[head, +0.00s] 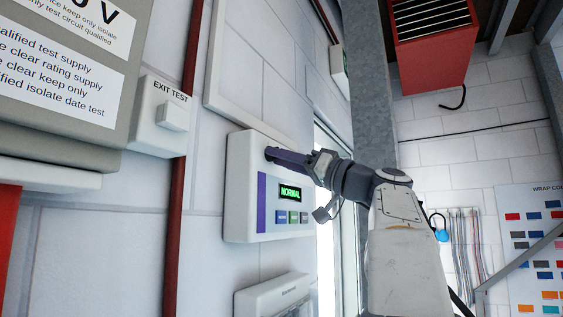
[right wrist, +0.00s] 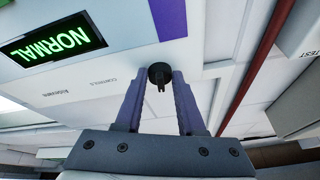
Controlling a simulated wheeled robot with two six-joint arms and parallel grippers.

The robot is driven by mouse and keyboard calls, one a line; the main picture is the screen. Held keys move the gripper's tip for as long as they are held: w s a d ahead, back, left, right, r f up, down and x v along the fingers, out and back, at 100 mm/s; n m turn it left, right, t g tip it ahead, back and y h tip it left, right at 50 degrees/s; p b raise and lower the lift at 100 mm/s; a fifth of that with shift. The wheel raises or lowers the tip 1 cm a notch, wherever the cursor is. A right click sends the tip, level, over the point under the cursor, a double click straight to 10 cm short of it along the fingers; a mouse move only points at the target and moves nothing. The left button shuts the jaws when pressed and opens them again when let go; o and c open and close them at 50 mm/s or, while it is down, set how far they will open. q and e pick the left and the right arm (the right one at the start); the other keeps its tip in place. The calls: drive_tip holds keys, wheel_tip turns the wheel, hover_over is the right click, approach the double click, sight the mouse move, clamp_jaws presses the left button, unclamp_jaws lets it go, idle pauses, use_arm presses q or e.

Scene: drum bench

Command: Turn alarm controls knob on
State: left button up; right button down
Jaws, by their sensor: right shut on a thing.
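The alarm controls panel (head: 240,195) is a white wall box with a purple stripe, a green "NORMAL" display (head: 290,192) and small buttons below it. The display also shows in the right wrist view (right wrist: 52,42). My right gripper (head: 274,155) reaches the panel's upper left part from the right. In the right wrist view, its two purple fingers (right wrist: 160,88) are closed around the small black knob (right wrist: 160,72), beside the printed "CONTROLS" label. In the head view the fingers mostly hide the knob. My left gripper is not in view.
A white "EXIT TEST" box (head: 160,120) is left of the panel, with a red vertical pipe (head: 182,210) between them. Another white box (head: 272,297) is below. A grey column (head: 372,90) stands behind my right arm. A red unit (head: 432,50) hangs at upper right.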

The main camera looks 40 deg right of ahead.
drive_tip(key=shift+s+a+r+m+g+h+p, duration=0.15)
drive_tip(key=shift+m+g+h+p, duration=0.8)
drive_tip(key=shift+m, duration=2.5)
drive_tip(key=shift+a+r+m+g+h+p, duration=0.25)
drive_tip(key=shift+m+h+p, duration=0.85)
drive_tip(key=shift+m, duration=2.3)
drive_tip(key=shift+s+a+r+m+g+h+p, duration=0.1)
drive_tip(key=shift+r+m+g+h+p, duration=0.25)
drive_tip(key=shift+m+h, duration=2.15)
drive_tip(key=shift+f+m+y, duration=0.1)
drive_tip(key=shift+m+y, duration=1.05)
drive_tip(key=c, duration=0.8)
unclamp_jaws()
